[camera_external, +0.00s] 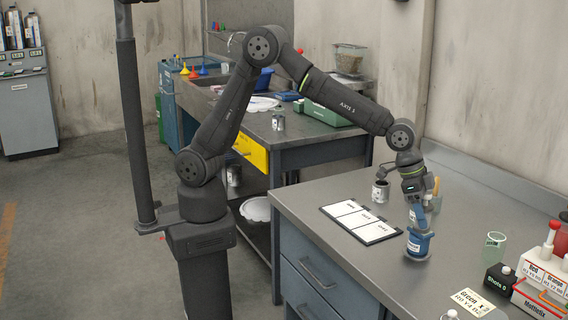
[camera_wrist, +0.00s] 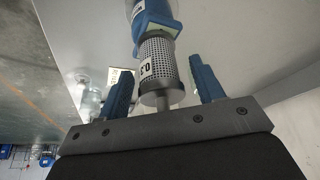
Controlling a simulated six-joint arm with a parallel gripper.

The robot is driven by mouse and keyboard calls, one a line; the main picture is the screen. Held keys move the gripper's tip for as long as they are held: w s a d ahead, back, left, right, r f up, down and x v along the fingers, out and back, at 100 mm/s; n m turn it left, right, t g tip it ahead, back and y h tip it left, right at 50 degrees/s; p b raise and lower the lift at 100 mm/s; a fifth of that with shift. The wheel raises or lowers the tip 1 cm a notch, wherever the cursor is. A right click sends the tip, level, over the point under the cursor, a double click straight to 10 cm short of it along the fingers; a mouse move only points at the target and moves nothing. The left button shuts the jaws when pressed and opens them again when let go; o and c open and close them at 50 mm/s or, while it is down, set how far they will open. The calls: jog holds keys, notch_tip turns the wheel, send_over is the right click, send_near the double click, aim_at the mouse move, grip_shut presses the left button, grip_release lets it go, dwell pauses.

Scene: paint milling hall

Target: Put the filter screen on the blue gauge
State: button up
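The filter screen (camera_wrist: 158,68) is a perforated metal cylinder with a short stem and a white label reading 0.3. In the wrist view it lies between the two blue fingers of my gripper (camera_wrist: 159,66), with a gap on each side. My gripper is open. The blue gauge (camera_wrist: 155,17) shows directly beyond the screen, which appears lined up end to end with it and seated on it. In the external view the blue gauge (camera_external: 418,244) stands upright on the bench. My gripper (camera_external: 415,212) points down just above it, hiding most of the screen.

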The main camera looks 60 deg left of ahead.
aim_at(425, 199)
jog(key=shift+r, duration=0.1)
jog(key=v, duration=1.2)
jog(key=shift+w+d+r, duration=0.1)
jog(key=x, duration=1.2)
jog(key=shift+f, duration=0.25)
notch_tip(425, 199, up, 3)
jog(key=shift+f, duration=0.2)
jog(key=shift+r, duration=0.7)
